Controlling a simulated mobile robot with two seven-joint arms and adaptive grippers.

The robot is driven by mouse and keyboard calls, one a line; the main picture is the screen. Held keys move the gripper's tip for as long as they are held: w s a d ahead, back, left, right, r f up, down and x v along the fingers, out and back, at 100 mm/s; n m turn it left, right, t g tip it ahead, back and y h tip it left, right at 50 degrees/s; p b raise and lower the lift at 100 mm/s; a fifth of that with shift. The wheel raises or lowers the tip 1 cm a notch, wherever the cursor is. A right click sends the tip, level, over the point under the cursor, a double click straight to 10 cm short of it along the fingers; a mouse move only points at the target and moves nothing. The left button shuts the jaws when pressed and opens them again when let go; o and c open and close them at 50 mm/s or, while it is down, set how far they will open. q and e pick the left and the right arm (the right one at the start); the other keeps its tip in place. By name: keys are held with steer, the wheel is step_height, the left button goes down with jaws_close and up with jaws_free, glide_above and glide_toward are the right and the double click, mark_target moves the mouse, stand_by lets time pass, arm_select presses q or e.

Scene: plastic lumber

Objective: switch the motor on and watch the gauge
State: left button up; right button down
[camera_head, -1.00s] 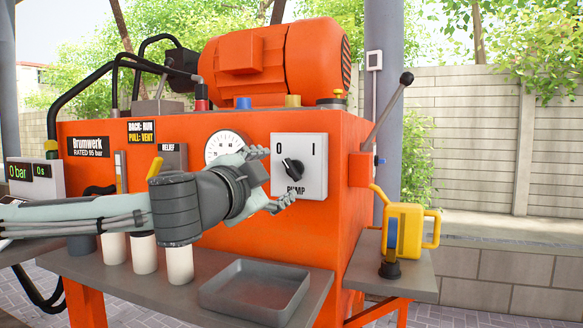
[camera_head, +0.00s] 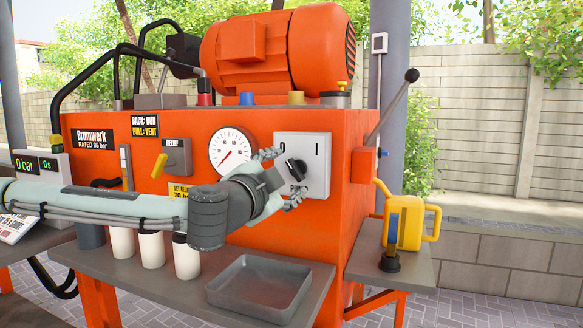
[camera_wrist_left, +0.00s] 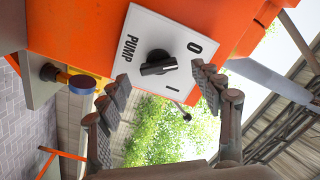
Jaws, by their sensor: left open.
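The PUMP switch is a black rotary knob (camera_head: 297,169) on a white plate (camera_head: 317,152) marked 0 and I. In the left wrist view the knob (camera_wrist_left: 158,64) points toward the 0 side. My left gripper (camera_head: 284,178) is open in front of the plate, its fingers spread to either side of the knob; I cannot tell if they touch it. The round gauge (camera_head: 231,149) is in clear view, its red needle toward the lower left. The orange motor (camera_head: 270,50) sits on top of the orange machine (camera_head: 347,150). My right gripper is not in view.
A display (camera_head: 38,163) at the left reads 0 bar and 0 s. A RELIEF lever (camera_head: 160,165) is left of the gauge. A grey tray (camera_head: 258,287) and white cylinders (camera_head: 151,249) stand below my arm. A yellow oil can (camera_head: 407,226) and a long lever (camera_head: 392,105) are at the right.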

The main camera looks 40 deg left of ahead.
mark_target(293, 171)
arm_select(q)
steer(key=shift+x, duration=1.65)
steer(key=shift+d, duration=0.1)
steer(key=c, duration=1.2)
